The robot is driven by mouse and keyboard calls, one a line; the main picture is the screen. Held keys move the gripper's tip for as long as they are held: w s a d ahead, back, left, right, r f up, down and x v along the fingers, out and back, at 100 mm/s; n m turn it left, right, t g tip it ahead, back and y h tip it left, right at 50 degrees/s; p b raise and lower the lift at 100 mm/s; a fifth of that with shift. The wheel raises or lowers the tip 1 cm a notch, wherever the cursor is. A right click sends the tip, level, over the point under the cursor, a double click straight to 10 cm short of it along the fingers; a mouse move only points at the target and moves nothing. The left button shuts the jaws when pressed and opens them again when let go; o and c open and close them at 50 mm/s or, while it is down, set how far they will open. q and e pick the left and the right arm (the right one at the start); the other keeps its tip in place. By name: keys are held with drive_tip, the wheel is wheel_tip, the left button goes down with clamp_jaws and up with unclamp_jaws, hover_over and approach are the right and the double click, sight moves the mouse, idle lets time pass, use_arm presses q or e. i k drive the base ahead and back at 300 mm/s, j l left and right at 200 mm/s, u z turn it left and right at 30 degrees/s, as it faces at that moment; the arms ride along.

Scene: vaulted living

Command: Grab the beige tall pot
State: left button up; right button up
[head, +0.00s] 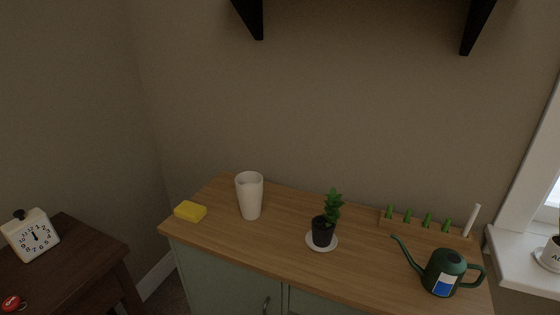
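The beige tall pot (251,198) stands upright on the wooden top of a cabinet (272,243), toward its back left. It is a pale, tapered vessel, wider at the rim, and its outer side looks plain. Nothing hides it from the front. Neither of my grippers shows in the head view.
A yellow sponge (190,211) lies left of the pot. Right of it are a potted plant (323,232) on a white saucer, a row of seedlings (408,218) and a green watering can (443,272). A dark table (85,258) with a clock (33,236) is at left. A black shelf bracket (250,18) hangs above.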

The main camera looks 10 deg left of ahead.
sight(250, 197)
drive_tip(key=i+j+u, duration=0.1)
drive_tip(key=j+u, duration=0.15)
drive_tip(key=i+j+u, duration=0.2)
drive_tip(key=j, duration=0.15)
drive_tip(key=i+j+u, duration=0.25)
drive_tip(key=k+j, duration=0.05)
drive_tip(key=k, duration=0.05)
